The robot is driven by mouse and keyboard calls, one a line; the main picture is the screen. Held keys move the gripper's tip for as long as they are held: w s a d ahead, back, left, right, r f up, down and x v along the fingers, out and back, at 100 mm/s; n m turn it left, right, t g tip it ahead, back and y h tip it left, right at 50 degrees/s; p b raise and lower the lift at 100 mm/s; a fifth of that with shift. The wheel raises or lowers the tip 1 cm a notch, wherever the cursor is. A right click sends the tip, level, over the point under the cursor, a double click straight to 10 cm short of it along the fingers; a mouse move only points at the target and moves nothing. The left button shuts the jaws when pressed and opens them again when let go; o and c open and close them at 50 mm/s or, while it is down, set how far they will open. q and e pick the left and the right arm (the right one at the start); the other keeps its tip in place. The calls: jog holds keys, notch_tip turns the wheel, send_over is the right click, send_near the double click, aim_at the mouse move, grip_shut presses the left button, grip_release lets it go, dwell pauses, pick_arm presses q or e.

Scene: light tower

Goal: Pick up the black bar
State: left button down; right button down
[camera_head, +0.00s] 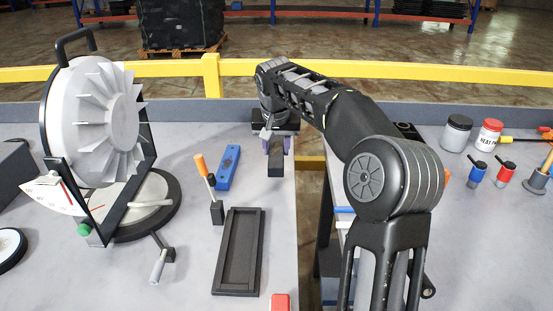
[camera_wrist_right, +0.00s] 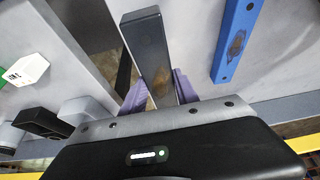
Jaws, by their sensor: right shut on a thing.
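The black bar (camera_head: 275,168) is at the back of the left table, near its right edge, and points toward me in the head view. My right gripper (camera_head: 277,144) reaches over from behind it and is shut on the bar's far end. In the right wrist view the bar (camera_wrist_right: 148,48) stands out between the two purple fingers of the gripper (camera_wrist_right: 159,92), with a brownish worn patch close to them. I cannot tell whether the bar touches the table or hangs just above it. My left gripper is not in view.
A blue bar (camera_head: 228,167) lies left of the black bar. An orange-handled tool (camera_head: 202,166) stands in a small block by an empty black tray (camera_head: 239,251). A large finned lamp (camera_head: 97,115) stands at the left. A gap separates the two tables. Jars (camera_head: 456,133) stand at the right.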

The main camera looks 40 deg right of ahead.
aim_at(277, 145)
notch_tip(277, 145, up, 4)
jog(key=shift+r, duration=0.1)
dwell(0.7)
